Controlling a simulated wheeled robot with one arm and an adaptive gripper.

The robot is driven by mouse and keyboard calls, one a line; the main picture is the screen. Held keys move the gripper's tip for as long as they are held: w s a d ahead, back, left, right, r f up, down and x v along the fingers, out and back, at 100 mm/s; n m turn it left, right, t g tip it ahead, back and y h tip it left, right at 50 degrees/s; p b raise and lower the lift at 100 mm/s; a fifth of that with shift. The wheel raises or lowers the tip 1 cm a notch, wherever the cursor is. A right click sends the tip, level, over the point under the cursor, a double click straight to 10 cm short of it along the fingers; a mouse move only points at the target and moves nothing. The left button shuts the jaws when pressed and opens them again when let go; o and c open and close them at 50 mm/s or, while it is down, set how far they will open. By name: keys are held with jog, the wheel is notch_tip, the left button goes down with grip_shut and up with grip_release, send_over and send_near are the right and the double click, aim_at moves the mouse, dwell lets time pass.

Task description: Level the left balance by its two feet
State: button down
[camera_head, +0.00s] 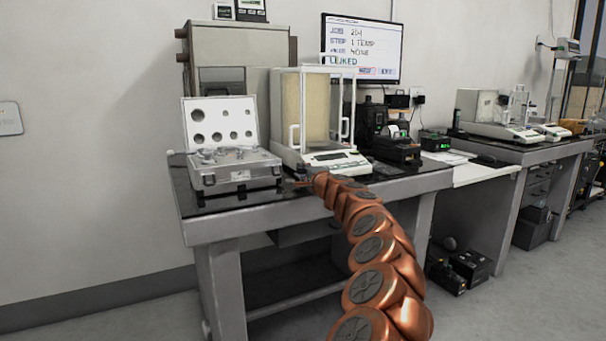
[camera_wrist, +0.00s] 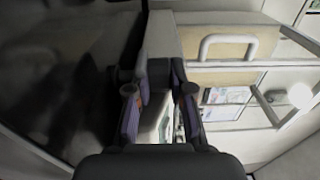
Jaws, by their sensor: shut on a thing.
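The left balance (camera_head: 341,160) stands on the near table, a white unit with a glass draft shield (camera_head: 305,105). In the wrist view its white body (camera_wrist: 163,42) and a door handle (camera_wrist: 228,40) show turned sideways. My gripper (camera_head: 302,178) is low at the balance's front left corner, by the table top. In the wrist view my gripper (camera_wrist: 160,97) has its two dark fingers on either side of the corner, where the front left foot would be. The foot is hidden between and behind the fingers. The other foot and any level bubble cannot be made out.
An open silver weight case (camera_head: 235,176) stands close left of the gripper. Dark devices (camera_head: 393,146) stand right of the balance. A wall screen (camera_head: 362,48) hangs behind. A second table (camera_head: 530,150) with another balance (camera_head: 497,128) is at the right.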

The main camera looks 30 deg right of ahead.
jog(key=shift+a+f+b, duration=0.1)
jog(key=shift+a+b, duration=0.05)
jog(key=shift+b, duration=0.15)
jog(key=shift+m+h+b, duration=0.6)
jog(key=shift+h+b, duration=0.2)
jog(key=shift+h, duration=0.1)
jog(key=m+g+h+b, duration=0.1)
jog(key=h, duration=0.1)
jog(key=shift+w+a+m+h+b, duration=0.1)
jog(key=shift+a+m+h+b, duration=0.05)
jog(key=shift+m+h+b, duration=0.2)
jog(key=shift+w+a+r+m+g+h+p, duration=0.1)
jog(key=shift+m+g+h+p, duration=0.15)
jog(key=shift+m+g+h, duration=0.45)
jog(key=shift+r+m+g+h+p, duration=0.1)
jog(key=shift+m+g+h+p, duration=0.15)
jog(key=shift+m+h, duration=0.65)
jog(key=shift+g+h+p, duration=0.3)
jog(key=shift+g+h, duration=0.15)
jog(key=shift+h, duration=0.3)
jog(key=shift+f+m, duration=0.1)
jog(key=shift+m, duration=0.25)
jog(key=c, duration=1)
grip_release()
jog(key=shift+c, duration=0.2)
